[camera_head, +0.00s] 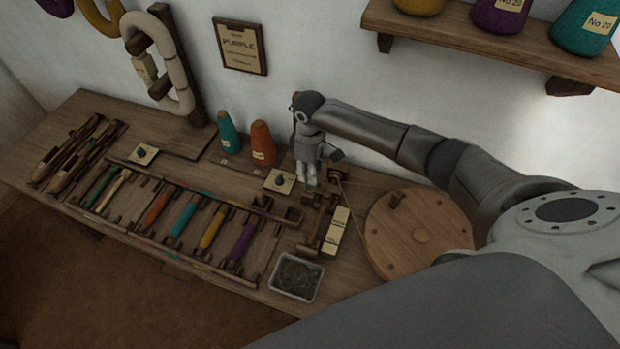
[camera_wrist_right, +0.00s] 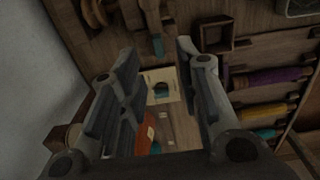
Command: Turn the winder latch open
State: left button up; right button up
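My right gripper (camera_head: 306,178) points down over the back of the bench, just left of the wooden winder frame (camera_head: 317,226). In the right wrist view the gripper (camera_wrist_right: 155,55) has its fingers spread apart, with nothing held between them. In the head view the gripper mostly hides this piece. The round wooden wheel (camera_head: 420,236) stands right of the frame. My left gripper is not in view.
An orange cone (camera_head: 263,143) and a teal cone (camera_head: 228,132) stand left of the gripper. A pale card with a dark knob (camera_head: 279,181) lies close by. Several coloured bobbins sit in a rack (camera_head: 190,262). A metal tray (camera_head: 296,278) is at the front edge.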

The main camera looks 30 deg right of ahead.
aim_at(318, 189)
notch_tip(318, 189, down, 6)
jog(key=shift+w+r, duration=0.1)
jog(key=shift+r, duration=0.05)
jog(key=shift+f, duration=0.4)
jog(key=c, duration=0.4)
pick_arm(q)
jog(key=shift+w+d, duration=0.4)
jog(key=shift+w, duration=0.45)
pick_arm(e)
grip_shut()
